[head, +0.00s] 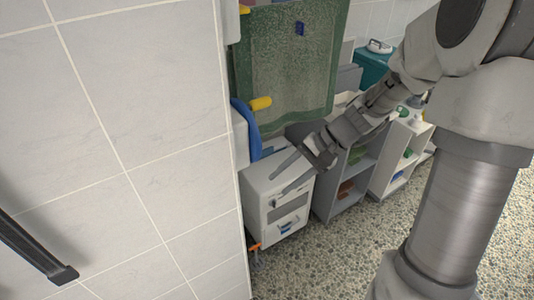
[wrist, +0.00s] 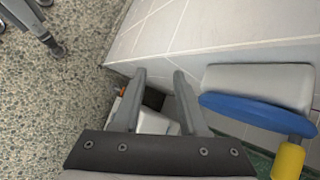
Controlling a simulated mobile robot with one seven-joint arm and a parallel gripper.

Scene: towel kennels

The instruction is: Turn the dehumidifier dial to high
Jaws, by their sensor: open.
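A white box-shaped unit (head: 258,191), which looks like the dehumidifier, stands on the pebbled floor beside the tiled wall. Its front has a dark recessed panel and a blue-and-white patch low down. A small dark mark on the front, near the fingertips, may be the dial; I cannot make out its setting. My gripper (head: 273,185) is open and empty, its two fingers reaching over the unit's top and front edge. I cannot tell whether they touch it. In the wrist view my gripper (wrist: 159,73) has its fingers apart, with part of a white body (wrist: 153,122) between and below them.
A tiled wall (head: 110,130) stands close on the left. Grey shelves (head: 338,204) stand to the right.

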